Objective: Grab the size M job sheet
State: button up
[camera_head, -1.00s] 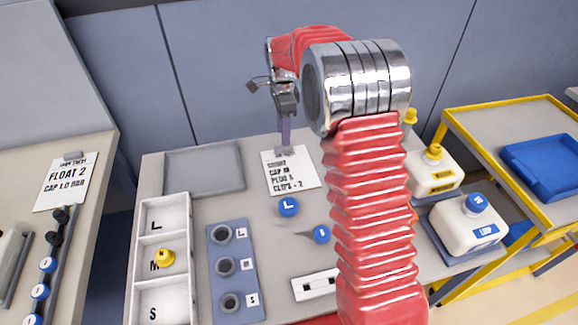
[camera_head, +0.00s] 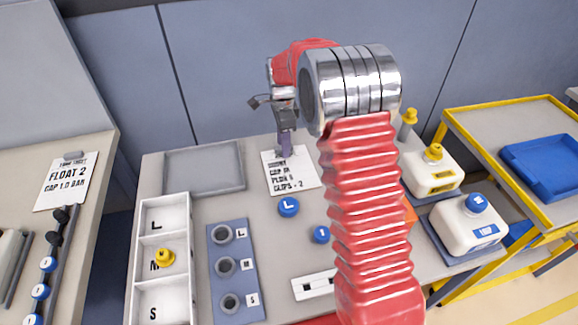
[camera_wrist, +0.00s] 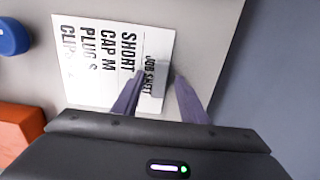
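The job sheet (camera_head: 292,172) is a white paper lying on the grey table. In the wrist view the job sheet (camera_wrist: 105,55) reads SHORT, CAP M, PLUG S and CLIPS, with its last number unclear. A small grey tab (camera_wrist: 154,78) is at its heading edge. My gripper (camera_head: 285,153) points down at that edge. In the wrist view my gripper (camera_wrist: 160,77) is open, with its two purple fingers on either side of the tab. I cannot tell whether the fingers touch the tab or the paper.
A white L/M/S bin (camera_head: 163,287) holds a yellow cap (camera_head: 164,257) at M. Blue caps (camera_head: 288,206) lie below the sheet. An empty grey tray (camera_head: 205,168) is left. White jugs (camera_head: 468,225) stand right. Another sheet (camera_head: 66,182) lies on the left bench. A wall is behind.

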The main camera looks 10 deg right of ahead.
jog(key=shift+c, duration=0.5)
grip_shut()
